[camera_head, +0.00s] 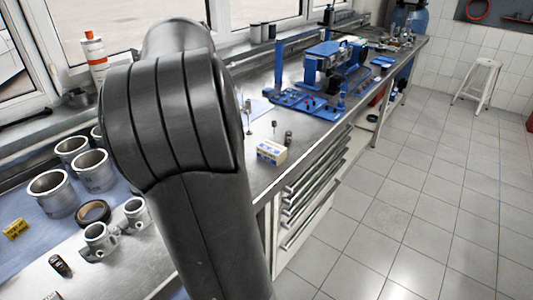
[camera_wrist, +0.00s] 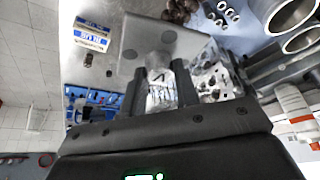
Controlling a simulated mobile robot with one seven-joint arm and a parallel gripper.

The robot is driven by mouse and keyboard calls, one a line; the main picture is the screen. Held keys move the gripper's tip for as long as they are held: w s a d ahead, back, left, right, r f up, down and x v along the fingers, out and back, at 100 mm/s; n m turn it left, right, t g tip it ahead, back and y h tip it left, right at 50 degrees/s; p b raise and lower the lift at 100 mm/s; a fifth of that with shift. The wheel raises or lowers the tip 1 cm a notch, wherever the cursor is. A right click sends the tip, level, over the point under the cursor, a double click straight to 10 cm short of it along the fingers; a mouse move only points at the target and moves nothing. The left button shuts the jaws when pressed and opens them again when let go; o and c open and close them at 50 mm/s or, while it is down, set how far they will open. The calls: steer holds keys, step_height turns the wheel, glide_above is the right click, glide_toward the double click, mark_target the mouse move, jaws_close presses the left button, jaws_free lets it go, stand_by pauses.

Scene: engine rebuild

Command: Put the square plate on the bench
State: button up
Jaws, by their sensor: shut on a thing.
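The square plate (camera_wrist: 182,52), flat and grey with dark round spots, shows in the wrist view at the fingertips of my gripper (camera_wrist: 160,70). My gripper is shut on it, though the exact contact at the edge is hard to make out. The plate is over or near the bench (camera_wrist: 107,12), and I cannot tell whether it touches the top. In the head view the bench (camera_head: 312,133) runs along the windows, and my arm hides the gripper and plate.
A small box (camera_head: 271,152) stands near the bench's front edge. Grey cylinders (camera_head: 48,194) and a dark ring (camera_head: 93,212) stand at the left. A blue fixture (camera_head: 330,70) is farther back. A white stool (camera_head: 478,82) stands on the floor at the right.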

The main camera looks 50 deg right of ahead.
steer(key=s+d+f+m, duration=0.1)
steer(key=s+d, duration=0.3)
steer(key=s, duration=0.3)
steer(key=s+d+f+m, duration=0.2)
steer(key=s+d, duration=0.2)
steer(key=s, duration=0.2)
step_height(320, 180, down, 11)
steer(key=g, duration=0.1)
steer(key=w+a+f, duration=0.1)
steer(key=w+f, duration=0.1)
steer(key=w, duration=0.1)
steer(key=w+a+f, duration=0.2)
steer(key=w, duration=0.2)
steer(key=w+a+f, duration=0.1)
steer(key=w+f, duration=0.1)
steer(key=w, duration=0.1)
steer(key=shift+w+a+f, duration=0.25)
steer(key=shift+f, duration=0.1)
steer(key=shift+h, duration=0.3)
steer(key=shift+f, duration=2)
steer(key=o, duration=1)
steer(key=shift+f, duration=0.15)
steer(key=shift+o, duration=0.3)
